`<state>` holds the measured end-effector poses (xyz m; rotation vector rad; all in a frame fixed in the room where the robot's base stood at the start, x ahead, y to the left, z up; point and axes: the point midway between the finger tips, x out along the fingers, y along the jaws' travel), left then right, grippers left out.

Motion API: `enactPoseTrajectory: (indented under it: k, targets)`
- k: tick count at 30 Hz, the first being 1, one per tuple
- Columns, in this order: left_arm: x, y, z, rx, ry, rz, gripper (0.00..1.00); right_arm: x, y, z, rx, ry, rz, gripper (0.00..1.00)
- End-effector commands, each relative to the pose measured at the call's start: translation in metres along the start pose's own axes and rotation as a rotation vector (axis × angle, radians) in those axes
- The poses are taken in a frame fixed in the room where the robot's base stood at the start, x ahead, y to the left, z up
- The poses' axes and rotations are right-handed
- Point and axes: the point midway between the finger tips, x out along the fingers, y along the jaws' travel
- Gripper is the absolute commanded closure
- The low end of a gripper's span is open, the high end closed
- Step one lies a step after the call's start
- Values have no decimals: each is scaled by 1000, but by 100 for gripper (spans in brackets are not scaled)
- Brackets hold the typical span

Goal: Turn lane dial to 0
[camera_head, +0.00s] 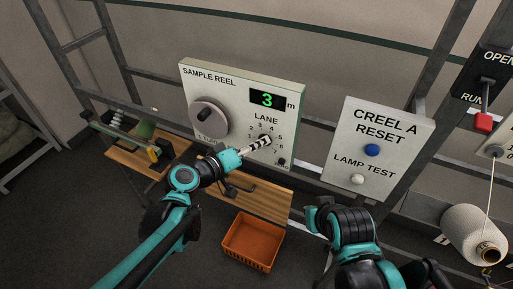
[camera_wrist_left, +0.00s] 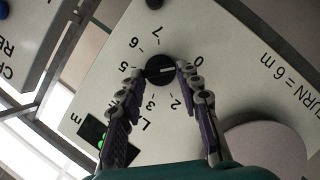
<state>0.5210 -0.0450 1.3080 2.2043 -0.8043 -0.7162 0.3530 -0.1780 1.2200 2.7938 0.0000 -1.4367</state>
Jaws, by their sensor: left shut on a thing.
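The lane dial (camera_wrist_left: 160,70) is a small black round knob on the white sample reel panel (camera_head: 290,97), ringed by numbers. My left gripper (camera_head: 264,142) is at the dial, its two fingers shut on the knob from opposite sides in the left wrist view. The green display (camera_head: 267,99) reads 3 m. My right gripper (camera_head: 318,213) is low in the head view, away from the panel; its fingers are not clear.
A large grey reel knob (camera_head: 208,117) is left of the dial. The Creel A panel (camera_head: 378,112) with blue and white buttons stands to the right. A wooden shelf (camera_head: 262,198) and an orange crate (camera_head: 232,262) are below. A red-handled lever (camera_head: 483,121) is far right.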

Motion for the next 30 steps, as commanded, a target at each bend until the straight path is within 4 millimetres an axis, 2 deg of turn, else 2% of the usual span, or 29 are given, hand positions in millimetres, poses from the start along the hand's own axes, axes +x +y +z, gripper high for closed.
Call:
enactPoseTrajectory:
  k: [19, 20, 21, 22, 30]
  targets:
    - [0, -1, 0, -52, 0, 21, 95, 4, 0, 2, 0, 0, 0, 100]
    - [0, -1, 0, -52, 0, 21, 58, 4, 0, 2, 0, 0, 0, 100]
    - [0, -1, 0, -52, 0, 21, 48, 4, 0, 2, 0, 0, 0, 100]
    - [0, -1, 0, -51, 0, 21, 45, 4, 0, 2, 0, 0, 0, 100]
    - [0, -1, 0, -51, 0, 20, 45, 4, 0, 2, 0, 0, 0, 100]
